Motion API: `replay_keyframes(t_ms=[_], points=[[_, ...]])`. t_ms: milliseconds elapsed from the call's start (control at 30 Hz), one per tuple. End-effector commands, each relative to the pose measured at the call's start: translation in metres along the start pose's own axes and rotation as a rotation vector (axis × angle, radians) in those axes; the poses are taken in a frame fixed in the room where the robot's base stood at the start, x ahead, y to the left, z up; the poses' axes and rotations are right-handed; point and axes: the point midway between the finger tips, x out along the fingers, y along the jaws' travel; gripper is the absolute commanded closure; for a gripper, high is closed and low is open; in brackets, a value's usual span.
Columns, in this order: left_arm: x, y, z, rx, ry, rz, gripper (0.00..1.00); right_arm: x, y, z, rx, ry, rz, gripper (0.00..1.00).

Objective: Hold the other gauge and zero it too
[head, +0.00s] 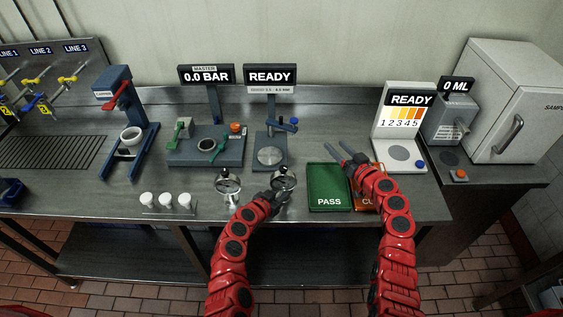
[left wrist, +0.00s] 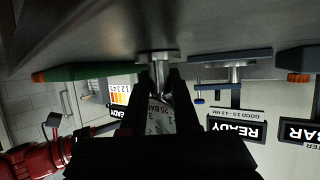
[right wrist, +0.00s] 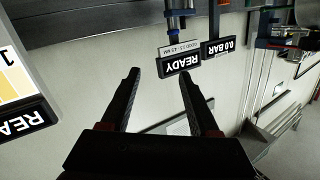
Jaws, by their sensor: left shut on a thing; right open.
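Two round dial gauges stand on the steel bench. One gauge (head: 228,184) stands free to the left of my left gripper. My left gripper (head: 279,194) is shut on the other gauge (head: 284,178), which is upright on the bench; its dial and stem also show between the fingers in the left wrist view (left wrist: 160,100). My right gripper (head: 352,157) is open and empty above the trays, and its spread fingers show in the right wrist view (right wrist: 155,85). The master station (head: 206,148) stands behind, with its display (head: 206,75) reading 0.0 BAR.
A green PASS tray (head: 329,190) lies right of the held gauge, beside an orange tray (head: 366,204) partly hidden by my right arm. A READY station (head: 270,155) is behind the gauges. Several white cups (head: 166,201) stand at the front left.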

Motion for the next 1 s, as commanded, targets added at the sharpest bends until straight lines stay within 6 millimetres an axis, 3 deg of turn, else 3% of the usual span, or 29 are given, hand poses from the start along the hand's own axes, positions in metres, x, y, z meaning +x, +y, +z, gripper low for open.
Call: replay_keyframes(t_ms=[33,167,300,400,567,733,867,1000], points=[[0.0,0.0,-0.001,0.0,0.002,0.0,1.0,0.007,-0.028,0.013,-0.034,0.007,-0.009,0.38],[0.0,0.0,-0.001,0.0,0.002,-0.001,1.0,0.011,-0.086,0.026,-0.162,0.055,0.002,0.38],[0.0,0.0,-0.001,0.0,0.001,0.0,1.0,-0.002,-0.151,0.035,-0.305,0.122,0.033,0.38],[0.0,0.0,-0.001,0.0,0.001,0.0,1.0,-0.021,-0.18,0.043,-0.356,0.146,0.064,0.38],[0.0,0.0,-0.001,0.0,0.001,-0.001,1.0,-0.051,-0.188,0.066,-0.281,0.121,0.118,0.38],[0.0,0.0,-0.001,0.0,0.002,-0.001,1.0,-0.067,-0.188,0.073,-0.244,0.112,0.155,0.38],[0.0,0.0,-0.001,0.0,0.001,0.0,1.0,-0.062,-0.186,0.073,-0.235,0.111,0.162,0.38],[0.0,0.0,-0.001,0.0,0.001,-0.001,1.0,-0.041,-0.183,0.07,-0.233,0.111,0.16,0.38]])
